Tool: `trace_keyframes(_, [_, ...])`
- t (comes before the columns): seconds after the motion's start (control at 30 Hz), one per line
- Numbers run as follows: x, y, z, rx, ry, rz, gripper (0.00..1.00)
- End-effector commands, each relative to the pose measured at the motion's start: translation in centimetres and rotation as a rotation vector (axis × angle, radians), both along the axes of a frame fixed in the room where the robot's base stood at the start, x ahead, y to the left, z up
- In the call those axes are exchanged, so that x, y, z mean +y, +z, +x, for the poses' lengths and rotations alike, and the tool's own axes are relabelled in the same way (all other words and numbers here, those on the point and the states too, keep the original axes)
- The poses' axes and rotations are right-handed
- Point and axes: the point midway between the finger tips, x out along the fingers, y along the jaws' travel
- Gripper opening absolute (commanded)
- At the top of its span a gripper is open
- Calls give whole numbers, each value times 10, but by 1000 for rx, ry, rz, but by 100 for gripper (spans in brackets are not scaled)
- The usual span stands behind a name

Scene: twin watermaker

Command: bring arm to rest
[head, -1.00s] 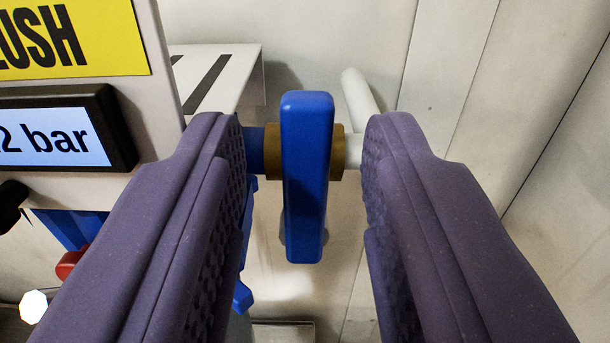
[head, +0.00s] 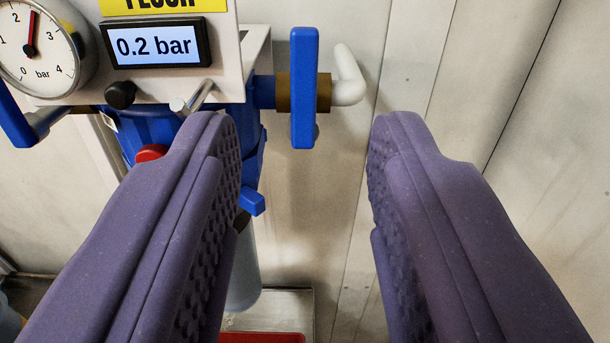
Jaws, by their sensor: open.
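My gripper (head: 304,125) is open and empty, with its two purple padded fingers wide apart. Ahead of it and higher in the picture is a blue valve handle (head: 304,88), standing upright on a brass-coloured fitting (head: 283,92). A white bent pipe (head: 349,82) leads off to the right of the fitting. The handle is clear of both fingers and not touched. The left finger hides part of the blue housing (head: 150,130) and the pale cylinder (head: 243,270) under it.
At upper left are a round gauge (head: 40,50) and a display (head: 155,44) reading 0.2 bar. A black knob (head: 120,95), a red knob (head: 151,153) and a small blue lever (head: 252,202) sit nearby. A red-bottomed tray (head: 262,337) lies below. Pale wall panels stand behind.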

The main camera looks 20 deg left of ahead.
Motion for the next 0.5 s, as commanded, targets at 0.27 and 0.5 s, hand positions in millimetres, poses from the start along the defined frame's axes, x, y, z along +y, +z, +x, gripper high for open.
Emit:
trace_keyframes(0.27, [2,0,1,0,0,0,40])
trace_keyframes(0.5, [2,5,2,-2,-7,-8,40])
